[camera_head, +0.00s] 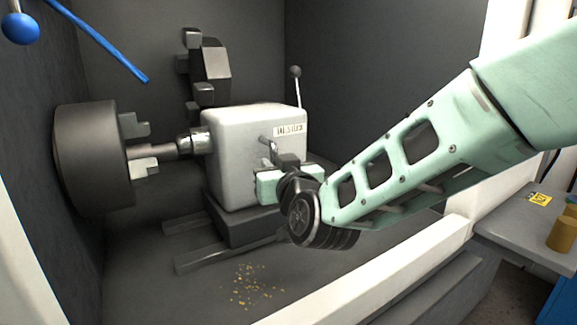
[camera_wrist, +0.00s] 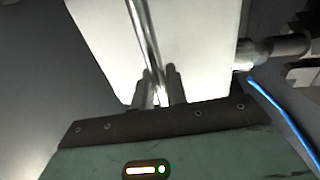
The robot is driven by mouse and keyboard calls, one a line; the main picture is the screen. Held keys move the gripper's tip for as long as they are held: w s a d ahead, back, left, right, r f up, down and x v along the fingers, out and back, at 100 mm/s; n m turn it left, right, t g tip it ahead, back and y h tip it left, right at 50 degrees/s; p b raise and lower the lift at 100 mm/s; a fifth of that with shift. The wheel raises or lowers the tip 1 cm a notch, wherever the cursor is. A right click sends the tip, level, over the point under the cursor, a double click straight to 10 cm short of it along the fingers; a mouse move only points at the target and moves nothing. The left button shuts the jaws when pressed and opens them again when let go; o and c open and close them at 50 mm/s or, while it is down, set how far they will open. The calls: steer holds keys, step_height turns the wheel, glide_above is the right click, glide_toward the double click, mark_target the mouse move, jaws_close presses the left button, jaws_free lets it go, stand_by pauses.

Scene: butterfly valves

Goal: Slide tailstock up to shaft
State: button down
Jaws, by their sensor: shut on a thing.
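The tailstock (camera_head: 235,150) is a light grey block on a dark base, standing on rails inside the lathe. A labelled plate is on its front face and its quill (camera_head: 194,140) points left. The shaft (camera_head: 155,152) sticks out of the chuck (camera_head: 92,158) at the left, and its right end appears to meet the quill tip; I cannot tell whether they touch. My gripper (camera_head: 284,166) is at the tailstock's front face. In the wrist view my gripper (camera_wrist: 158,90) is shut on a shiny metal handle bar (camera_wrist: 143,35) in front of the pale tailstock body (camera_wrist: 195,45).
Rails (camera_head: 190,262) run along the bed under the tailstock. Yellow chips (camera_head: 252,287) lie on the bed floor. A dark turret-like block (camera_head: 208,65) stands behind the tailstock. A thin lever with a ball knob (camera_head: 296,72) rises at its right. A white front sill (camera_head: 380,270) borders the enclosure.

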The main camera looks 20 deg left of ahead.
steer(key=shift+s, duration=0.1)
steer(key=c, duration=1.5)
jaws_free()
steer(key=b+v, duration=0.2)
steer(key=v, duration=1.5)
steer(key=shift+s+d, duration=0.1)
steer(key=shift+s, duration=0.05)
